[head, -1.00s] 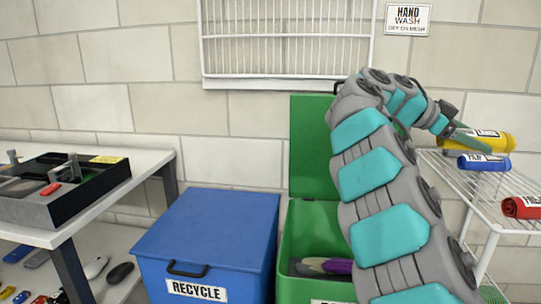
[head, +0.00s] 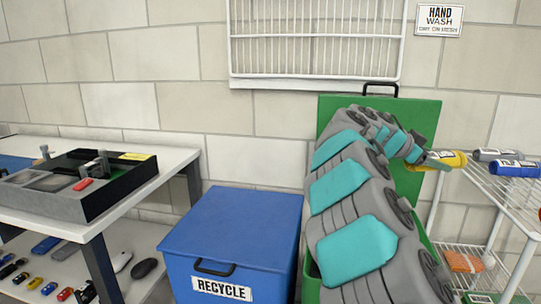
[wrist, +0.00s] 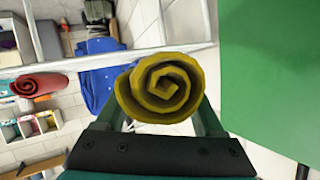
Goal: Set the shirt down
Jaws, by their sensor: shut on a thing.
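The shirt is a yellow roll (head: 446,158) with a pale label, held in the air between the green bin's raised lid and the wire rack. In the wrist view, the shirt's spiral end (wrist: 160,88) sits between the two fingers. My gripper (head: 432,160) is shut on it. The roll's left part is hidden by the gripper in the head view.
The wire rack (head: 490,190) on the right holds a grey roll (head: 497,155) and a blue roll (head: 516,168). The green bin's lid (head: 425,115) stands open beside my arm. A closed blue recycle bin (head: 235,225) stands left. A red roll (wrist: 40,85) shows in the wrist view.

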